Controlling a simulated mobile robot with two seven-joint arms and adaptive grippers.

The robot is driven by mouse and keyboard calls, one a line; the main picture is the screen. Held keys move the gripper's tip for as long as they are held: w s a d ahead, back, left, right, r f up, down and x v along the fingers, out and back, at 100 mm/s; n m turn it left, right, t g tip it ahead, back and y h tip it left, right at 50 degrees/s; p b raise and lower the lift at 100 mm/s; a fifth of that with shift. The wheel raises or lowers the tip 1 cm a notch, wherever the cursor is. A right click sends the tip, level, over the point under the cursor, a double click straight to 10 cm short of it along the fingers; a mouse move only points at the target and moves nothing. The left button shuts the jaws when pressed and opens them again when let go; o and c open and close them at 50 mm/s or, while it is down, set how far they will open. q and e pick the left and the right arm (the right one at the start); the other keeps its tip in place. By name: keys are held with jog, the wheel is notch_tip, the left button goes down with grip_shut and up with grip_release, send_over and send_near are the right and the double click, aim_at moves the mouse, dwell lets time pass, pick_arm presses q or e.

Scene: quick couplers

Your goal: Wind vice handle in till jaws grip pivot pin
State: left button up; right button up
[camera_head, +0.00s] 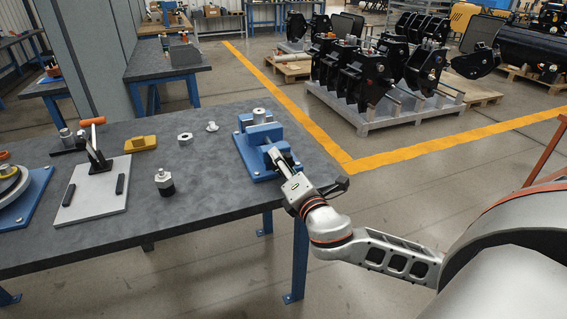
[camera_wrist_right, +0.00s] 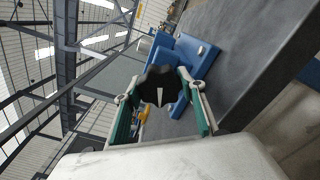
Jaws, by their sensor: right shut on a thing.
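The blue vice (camera_head: 262,147) stands on the right end of the dark table. A grey cylindrical pin (camera_head: 259,115) stands upright at its jaws; I cannot tell whether the jaws touch it. My right gripper (camera_head: 280,160) reaches the near side of the vice. In the right wrist view, my right gripper (camera_wrist_right: 160,84) is shut on the black vice handle (camera_wrist_right: 158,90), a lobed knob with a white mark, one finger on each side. The blue vice body (camera_wrist_right: 185,60) shows behind the handle. In the head view, the gripper hides the handle. My left gripper is not in view.
A grey ring (camera_head: 185,139), a small light fitting (camera_head: 212,127), a black-based fitting (camera_head: 164,182) and a yellow block (camera_head: 142,143) stand left of the vice. A toggle clamp on a white plate (camera_head: 92,190) is farther left. The table's right edge is close to the vice.

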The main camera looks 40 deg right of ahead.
jog(key=shift+r+m+p, duration=0.15)
jog(key=shift+m+p, duration=0.2)
jog(key=shift+m, duration=0.65)
jog(key=o, duration=0.8)
jog(key=shift+o, duration=0.2)
jog(key=v, duration=1.2)
jog(key=shift+a, duration=0.1)
jog(key=shift+o, duration=1.4)
jog(key=shift+w+d+m, duration=0.45)
jog(key=shift+w+m, duration=1.55)
jog(key=shift+m, duration=0.25)
jog(key=shift+w+d+m, duration=0.4)
jog(key=shift+w+m, duration=1.65)
jog(key=shift+m, duration=0.25)
jog(key=shift+w+d+m, duration=0.45)
jog(key=shift+w+m, duration=1.55)
jog(key=shift+m, duration=0.25)
